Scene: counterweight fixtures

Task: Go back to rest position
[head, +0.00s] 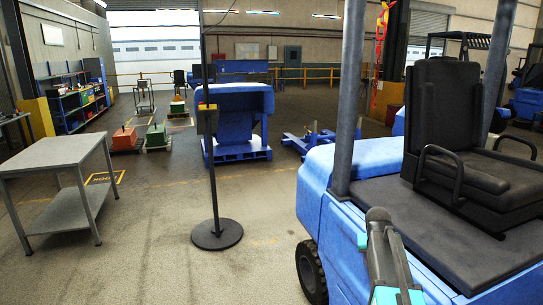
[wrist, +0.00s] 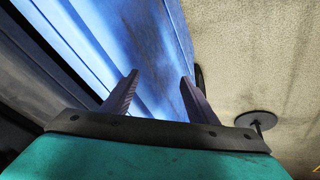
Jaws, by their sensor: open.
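My gripper (wrist: 158,78) shows in the wrist view with its two dark fingers spread apart and nothing between them. Behind the fingers is the blue body of the forklift (wrist: 165,40), close by; I cannot tell the exact gap. In the head view the forklift (head: 325,185) fills the right side, with a black seat (head: 455,125) and dark posts. Part of my grey and teal arm shows in front of its side at the lower right. The fingers cannot be made out in the head view.
A post on a round black base (head: 217,235) stands mid-floor; its base also shows in the wrist view (wrist: 255,119). A grey table (head: 58,155) is at left. Blue fixtures (head: 236,105), coloured weights on pallets and a shelf (head: 75,97) stand farther back.

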